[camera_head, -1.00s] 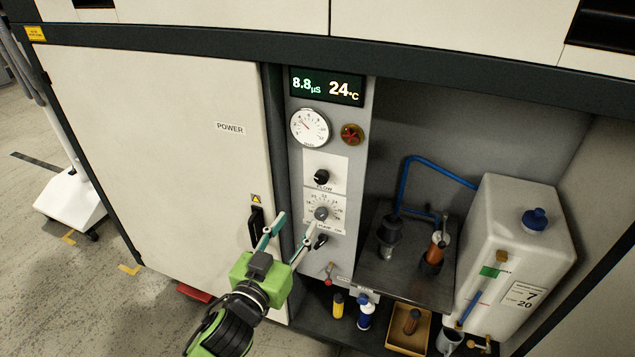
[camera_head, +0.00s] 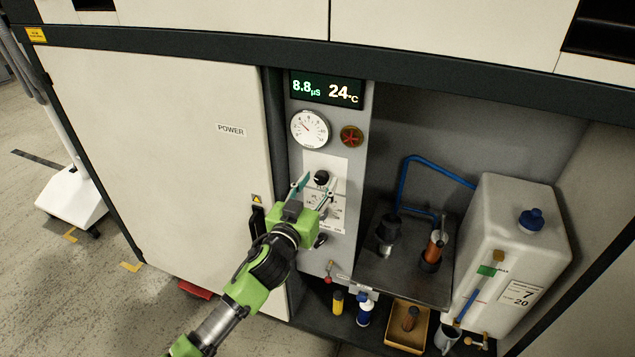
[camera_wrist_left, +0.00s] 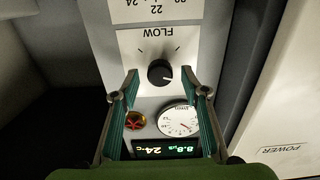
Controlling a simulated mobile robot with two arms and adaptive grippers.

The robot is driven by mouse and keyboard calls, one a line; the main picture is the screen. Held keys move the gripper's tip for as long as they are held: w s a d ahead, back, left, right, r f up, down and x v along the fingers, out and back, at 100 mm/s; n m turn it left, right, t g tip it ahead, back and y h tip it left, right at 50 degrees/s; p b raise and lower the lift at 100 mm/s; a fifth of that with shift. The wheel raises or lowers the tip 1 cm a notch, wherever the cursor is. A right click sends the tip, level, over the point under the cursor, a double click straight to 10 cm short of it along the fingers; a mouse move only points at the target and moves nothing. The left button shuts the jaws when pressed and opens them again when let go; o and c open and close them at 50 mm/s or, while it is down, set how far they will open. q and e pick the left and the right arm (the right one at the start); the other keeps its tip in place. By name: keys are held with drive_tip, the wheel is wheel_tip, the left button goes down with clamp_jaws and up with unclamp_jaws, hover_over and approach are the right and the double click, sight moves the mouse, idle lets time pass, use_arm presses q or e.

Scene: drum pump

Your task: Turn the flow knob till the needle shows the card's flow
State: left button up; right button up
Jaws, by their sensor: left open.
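The black flow knob (camera_head: 321,177) sits on a white plate on the grey panel. It also shows in the left wrist view (camera_wrist_left: 160,72), beside the word FLOW, between my open fingertips and apart from both. My left gripper (camera_head: 312,190) is open and empty in front of the panel, its fingers reaching up to either side of the knob. The round white gauge (camera_head: 309,128) is above the knob, its needle pointing to the upper left. The card (camera_head: 519,293) on the white tank reads 7 and 20. My right gripper is not in view.
The temperature dial (camera_head: 322,204) below the knob is partly hidden by my gripper. A red knob (camera_head: 352,136) is beside the gauge, under the display (camera_head: 327,88) reading 8.8 µS and 24 °C. A black door handle (camera_head: 257,222) is left of my gripper.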

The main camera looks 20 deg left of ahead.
use_arm(q)
drive_tip(key=shift+w, duration=0.15)
drive_tip(key=c, duration=1.1)
